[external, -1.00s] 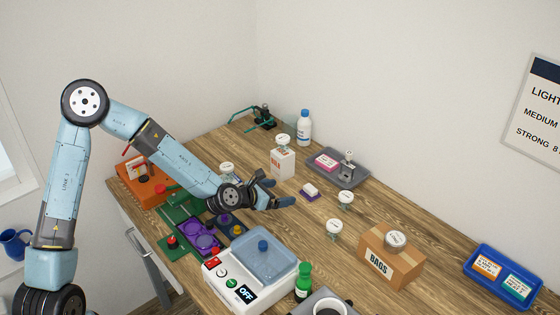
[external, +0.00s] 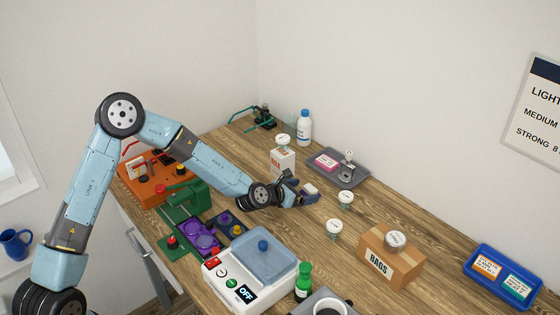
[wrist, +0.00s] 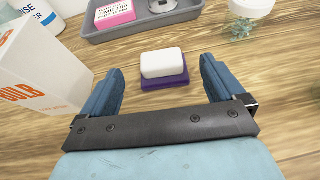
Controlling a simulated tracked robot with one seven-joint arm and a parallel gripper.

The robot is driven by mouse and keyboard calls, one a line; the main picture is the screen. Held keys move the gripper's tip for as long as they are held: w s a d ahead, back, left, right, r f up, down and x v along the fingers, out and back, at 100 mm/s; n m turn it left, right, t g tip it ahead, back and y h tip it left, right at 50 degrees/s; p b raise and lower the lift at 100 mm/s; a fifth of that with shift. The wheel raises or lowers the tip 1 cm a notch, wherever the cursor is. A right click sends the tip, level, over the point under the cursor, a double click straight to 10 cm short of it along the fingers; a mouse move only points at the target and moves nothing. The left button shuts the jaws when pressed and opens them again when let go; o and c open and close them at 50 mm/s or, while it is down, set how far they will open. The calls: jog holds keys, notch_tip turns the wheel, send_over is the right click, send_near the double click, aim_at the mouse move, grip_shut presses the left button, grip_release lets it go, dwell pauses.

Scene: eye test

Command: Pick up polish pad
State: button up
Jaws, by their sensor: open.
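The polish pad, a white block on a purple base, lies on the wooden bench; in the wrist view the white block (wrist: 162,63) and its purple base (wrist: 165,82) sit ahead of my gripper, between the lines of its two fingers. In the external view the pad (external: 310,189) shows just beyond my gripper (external: 300,192), with its lower part hidden by the fingers. My gripper also shows in the wrist view (wrist: 160,85), with its blue fingers wide apart and nothing held. The pad appears untouched, with room on both sides.
A white box with orange lettering (wrist: 40,62) stands close to the left finger in the wrist view. A grey tray (external: 352,181) with a pink box lies behind the pad. Lidded jars (external: 345,198) stand to the right. Bare wood (wrist: 270,85) is right of the gripper.

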aim_at(308, 191)
jog(key=shift+x, duration=1.8)
jog(key=shift+d+r, duration=0.1)
jog(key=shift+c, duration=0.2)
jog(key=c, duration=1.1)
